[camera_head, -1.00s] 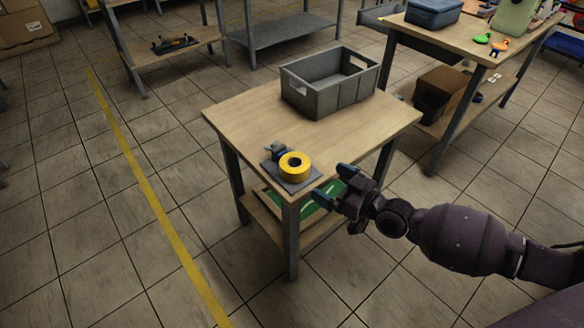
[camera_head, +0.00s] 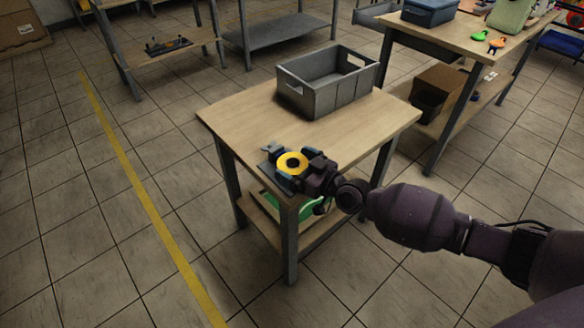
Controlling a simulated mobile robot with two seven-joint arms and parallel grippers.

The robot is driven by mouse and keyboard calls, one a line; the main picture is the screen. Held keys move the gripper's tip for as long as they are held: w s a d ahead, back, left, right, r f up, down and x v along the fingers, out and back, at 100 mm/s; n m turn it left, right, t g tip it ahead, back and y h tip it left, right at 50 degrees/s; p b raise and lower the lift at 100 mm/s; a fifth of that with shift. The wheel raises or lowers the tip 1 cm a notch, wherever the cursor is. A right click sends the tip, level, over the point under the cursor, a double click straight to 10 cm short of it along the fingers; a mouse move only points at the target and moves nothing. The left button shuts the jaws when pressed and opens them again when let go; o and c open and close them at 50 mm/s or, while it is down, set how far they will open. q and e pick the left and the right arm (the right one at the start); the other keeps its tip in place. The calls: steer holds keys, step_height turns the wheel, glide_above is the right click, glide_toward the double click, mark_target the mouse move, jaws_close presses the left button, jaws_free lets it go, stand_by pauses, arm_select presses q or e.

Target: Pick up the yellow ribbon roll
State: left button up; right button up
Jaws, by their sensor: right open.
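The yellow ribbon roll (camera_head: 291,162) is on a small dark holder plate (camera_head: 266,168) at the near corner of the wooden table. My right gripper (camera_head: 290,163) comes in from the right and is over the roll. Its jaws are open, with the roll's yellow ring visible between the dark fingers. I cannot tell whether the fingers touch the roll. Part of the roll and most of the holder are hidden behind the gripper. My left gripper is not in view.
A grey crate (camera_head: 321,98) stands at the back of the wooden table (camera_head: 236,118). A green item (camera_head: 280,207) lies on the lower shelf. Another table (camera_head: 455,38) with a blue box (camera_head: 430,12) stands at the upper right. The tabletop left of the crate is clear.

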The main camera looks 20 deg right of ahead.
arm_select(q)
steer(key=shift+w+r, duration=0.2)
arm_select(e)
steer(key=shift+w, duration=0.15)
steer(key=c, duration=0.8)
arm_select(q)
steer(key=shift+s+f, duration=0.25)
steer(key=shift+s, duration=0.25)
arm_select(e)
steer(key=shift+r, duration=0.1)
arm_select(q)
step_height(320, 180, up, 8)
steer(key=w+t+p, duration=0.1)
steer(key=p, duration=0.7)
steer(key=shift+p, duration=0.4)
arm_select(e)
step_height(320, 180, up, 20)
steer(key=shift+f, duration=0.15)
